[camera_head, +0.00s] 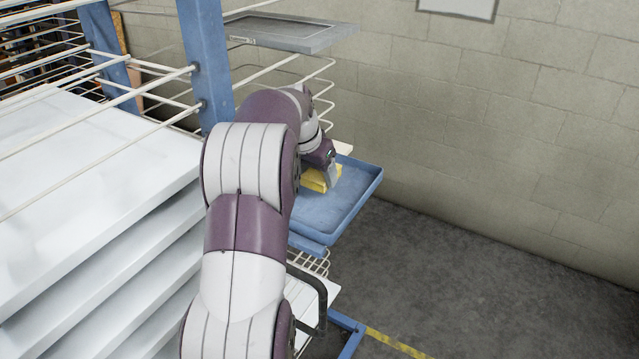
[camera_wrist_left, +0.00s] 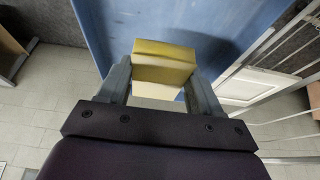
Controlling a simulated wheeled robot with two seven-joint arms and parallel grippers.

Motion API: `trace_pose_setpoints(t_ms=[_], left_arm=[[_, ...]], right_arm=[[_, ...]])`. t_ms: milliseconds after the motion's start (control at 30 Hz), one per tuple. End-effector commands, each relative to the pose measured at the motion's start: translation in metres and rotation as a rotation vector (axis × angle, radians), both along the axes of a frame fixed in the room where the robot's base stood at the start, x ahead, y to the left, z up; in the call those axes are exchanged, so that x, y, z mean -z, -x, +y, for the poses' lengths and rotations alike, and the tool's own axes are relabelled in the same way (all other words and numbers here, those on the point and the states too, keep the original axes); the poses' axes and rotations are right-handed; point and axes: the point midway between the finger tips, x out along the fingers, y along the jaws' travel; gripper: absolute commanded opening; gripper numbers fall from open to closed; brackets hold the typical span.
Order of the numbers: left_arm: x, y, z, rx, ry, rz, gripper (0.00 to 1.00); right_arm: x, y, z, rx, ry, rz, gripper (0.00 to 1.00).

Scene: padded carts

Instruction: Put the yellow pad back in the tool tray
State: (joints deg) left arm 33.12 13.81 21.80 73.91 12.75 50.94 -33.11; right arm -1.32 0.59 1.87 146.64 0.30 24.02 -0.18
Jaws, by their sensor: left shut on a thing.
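The yellow pad (camera_head: 317,181) is over the left part of the blue tool tray (camera_head: 335,206) in the head view. My left gripper (camera_head: 331,177) reaches over the tray and is shut on the pad. In the left wrist view the yellow pad (camera_wrist_left: 164,62) sits between the two grey fingers of my left gripper (camera_wrist_left: 160,84), with blue surface behind it. I cannot tell whether the pad touches the tray floor. My left arm hides part of the tray's left side. My right gripper is not in view.
A cart with white shelves (camera_head: 90,200), white wire rails and a blue post (camera_head: 207,65) stands at the left. A grey flat tray (camera_head: 290,32) is higher up behind. A block wall (camera_head: 500,130) rises behind the tool tray. The floor at the right is clear.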

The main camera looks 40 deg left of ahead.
Motion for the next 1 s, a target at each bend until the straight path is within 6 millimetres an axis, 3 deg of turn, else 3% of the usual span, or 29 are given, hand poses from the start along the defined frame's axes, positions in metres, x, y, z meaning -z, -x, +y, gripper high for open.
trace_pose_setpoints(t_ms=[133, 300, 667, 700, 767, 1000], left_arm=[[0.008, -0.012, 0.005, -0.001, 0.002, 0.002, 0.32], [0.038, -0.012, 0.005, 0.000, 0.002, 0.002, 0.32], [0.051, -0.012, 0.005, 0.000, 0.000, -0.001, 0.32], [0.050, -0.012, 0.005, 0.000, 0.000, -0.001, 0.75], [0.050, -0.012, 0.005, 0.000, 0.000, -0.001, 0.90], [0.049, -0.012, 0.005, 0.000, 0.000, -0.001, 0.90]], right_arm=[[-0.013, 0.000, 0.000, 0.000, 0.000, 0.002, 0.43], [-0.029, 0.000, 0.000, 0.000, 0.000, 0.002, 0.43], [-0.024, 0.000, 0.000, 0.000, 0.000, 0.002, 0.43], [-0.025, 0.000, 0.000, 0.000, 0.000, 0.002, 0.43], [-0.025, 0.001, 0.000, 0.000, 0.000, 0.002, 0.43], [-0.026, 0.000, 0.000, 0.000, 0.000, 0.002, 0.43]])
